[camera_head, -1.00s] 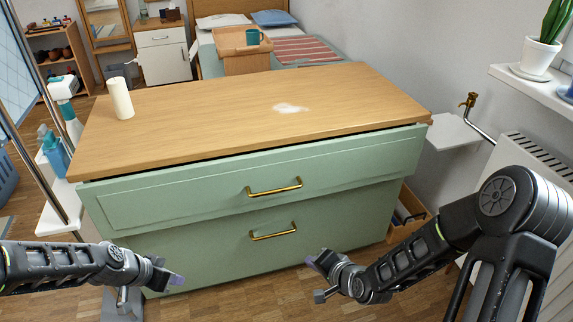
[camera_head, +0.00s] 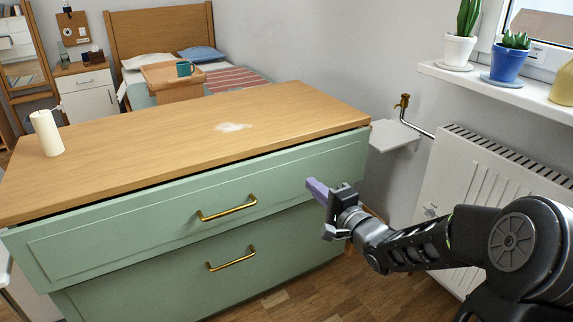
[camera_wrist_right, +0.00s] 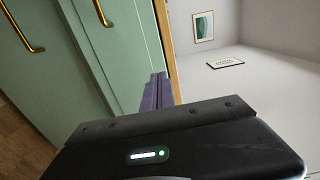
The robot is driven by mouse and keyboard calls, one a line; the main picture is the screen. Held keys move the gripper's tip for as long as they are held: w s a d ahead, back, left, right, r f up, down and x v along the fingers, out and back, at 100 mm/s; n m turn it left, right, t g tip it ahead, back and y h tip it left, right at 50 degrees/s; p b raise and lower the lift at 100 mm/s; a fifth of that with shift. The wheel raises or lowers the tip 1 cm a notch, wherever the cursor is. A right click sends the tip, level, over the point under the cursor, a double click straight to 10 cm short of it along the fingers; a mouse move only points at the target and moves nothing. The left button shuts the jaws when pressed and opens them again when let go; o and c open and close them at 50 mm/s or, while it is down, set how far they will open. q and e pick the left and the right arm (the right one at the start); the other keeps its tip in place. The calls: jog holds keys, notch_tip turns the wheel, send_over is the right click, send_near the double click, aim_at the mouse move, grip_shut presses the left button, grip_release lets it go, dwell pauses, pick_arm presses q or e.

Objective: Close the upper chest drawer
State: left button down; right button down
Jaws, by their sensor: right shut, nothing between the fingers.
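The green chest has a wooden top (camera_head: 150,145). Its upper drawer (camera_head: 130,215) has a brass handle (camera_head: 227,208) and stands slightly out, with a dark gap under the top. The lower drawer (camera_head: 160,285) with its own brass handle (camera_head: 231,259) sits further back. My right gripper (camera_head: 318,190) is shut and empty, in front of the right part of the upper drawer, right of the handle. In the right wrist view its purple fingers (camera_wrist_right: 155,92) point at the green front; I cannot tell whether they touch it. My left gripper is out of view.
A white candle (camera_head: 46,132) and a white powdery patch (camera_head: 232,127) are on the chest top. A radiator (camera_head: 480,185) and a small white shelf (camera_head: 393,136) are on the right. Potted cacti (camera_head: 508,57) stand on the windowsill. Floor shows below the right arm.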

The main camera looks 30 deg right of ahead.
aim_at(281, 157)
jog(key=w+b, duration=0.1)
jog(key=w, duration=0.3)
jog(key=w+b, duration=0.2)
jog(key=w, duration=0.2)
jog(key=w+a+b, duration=0.1)
jog(key=w+b, duration=0.1)
jog(key=w, duration=0.2)
jog(key=shift+w+f, duration=0.15)
jog(key=shift+w, duration=0.45)
